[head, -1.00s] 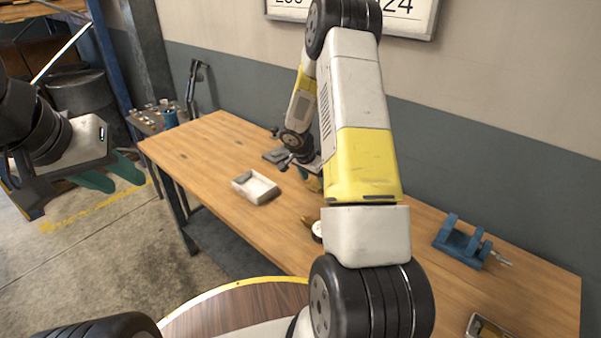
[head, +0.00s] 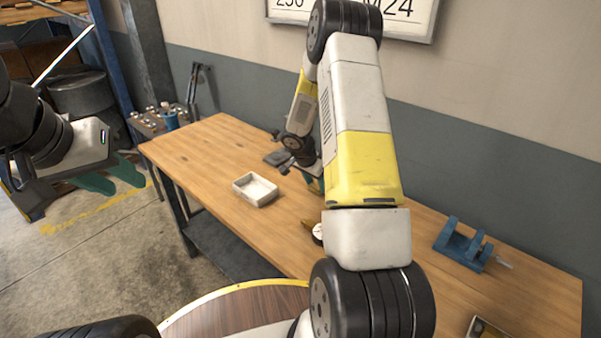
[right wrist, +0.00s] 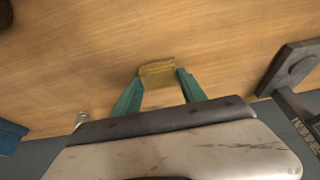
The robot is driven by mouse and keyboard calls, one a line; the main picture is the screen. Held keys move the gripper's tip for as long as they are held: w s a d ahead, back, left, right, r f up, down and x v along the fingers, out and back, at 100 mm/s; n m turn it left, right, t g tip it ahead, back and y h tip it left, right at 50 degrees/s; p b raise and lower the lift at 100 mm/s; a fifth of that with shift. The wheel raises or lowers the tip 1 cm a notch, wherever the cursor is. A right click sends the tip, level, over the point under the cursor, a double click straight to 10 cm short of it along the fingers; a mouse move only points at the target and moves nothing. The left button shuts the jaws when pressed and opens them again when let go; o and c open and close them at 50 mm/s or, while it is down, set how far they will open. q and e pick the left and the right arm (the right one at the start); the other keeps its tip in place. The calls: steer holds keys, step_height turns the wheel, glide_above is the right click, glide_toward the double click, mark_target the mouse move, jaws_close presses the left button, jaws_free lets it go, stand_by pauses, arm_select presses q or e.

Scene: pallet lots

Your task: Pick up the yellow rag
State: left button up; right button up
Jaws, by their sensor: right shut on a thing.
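The yellow rag (right wrist: 157,72) shows in the right wrist view as a small folded mustard-yellow piece over the wooden tabletop. My right gripper (right wrist: 160,80) has its teal fingers on either side of the rag and is shut on it. Whether the rag is clear of the tabletop I cannot tell. In the head view my right arm hides most of this gripper and the rag. My left gripper (head: 111,178) is open and empty, out over the floor left of the workbench (head: 200,150).
A white tray (head: 255,190) stands on the bench left of my right arm. A blue fixture (head: 463,244) stands at the right, and a small open box (head: 487,328) at the near right. A dark flat tool (right wrist: 290,67) lies near my right gripper. The bench's left end is clear.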

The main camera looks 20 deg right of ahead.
mark_target(315, 188)
steer(key=shift+r, duration=0.45)
steer(key=v, duration=0.2)
steer(key=shift+s+r, duration=0.25)
steer(key=shift+r, duration=0.05)
steer(key=s+a, duration=0.2)
steer(key=s, duration=0.2)
steer(key=s+a+r, duration=0.1)
steer(key=s+a, duration=0.1)
steer(key=s, duration=0.3)
steer(key=s+a, duration=0.2)
steer(key=s, duration=0.2)
steer(key=shift+s+a+r, duration=0.15)
steer(key=shift+s+a, duration=0.05)
steer(key=shift+a, duration=0.05)
